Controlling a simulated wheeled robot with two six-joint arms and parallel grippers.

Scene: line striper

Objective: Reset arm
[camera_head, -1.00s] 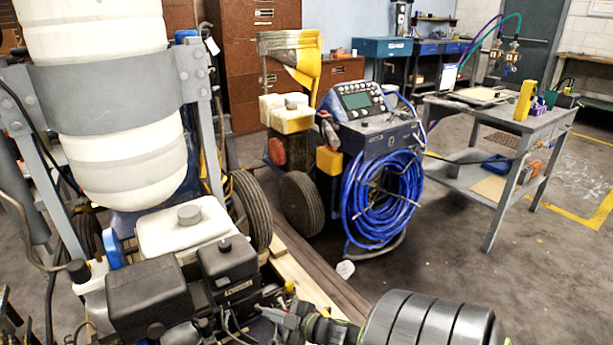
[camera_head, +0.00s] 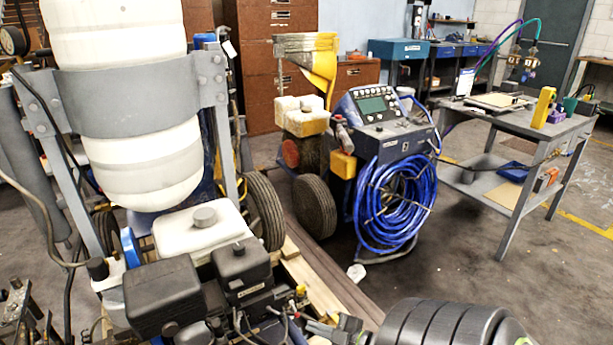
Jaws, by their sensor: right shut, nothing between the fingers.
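My right gripper (camera_head: 318,326) shows at the bottom centre, at the end of my black ribbed right arm (camera_head: 450,325). Its fingers point left toward the engine of the line striper and look closed with nothing held. It is beside the engine's lower right side; I cannot tell if it touches anything. The line striper has a large white tank (camera_head: 130,110) in a grey strap, a white fuel tank (camera_head: 203,232) and a black engine (camera_head: 165,295). My left gripper is not in view.
A machine with a control panel (camera_head: 375,107) and a blue hose coil (camera_head: 392,200) stands at the centre. A grey cart (camera_head: 530,125) is at the right. Wooden boards (camera_head: 325,275) lie on the floor between. The floor (camera_head: 480,270) at right front is clear.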

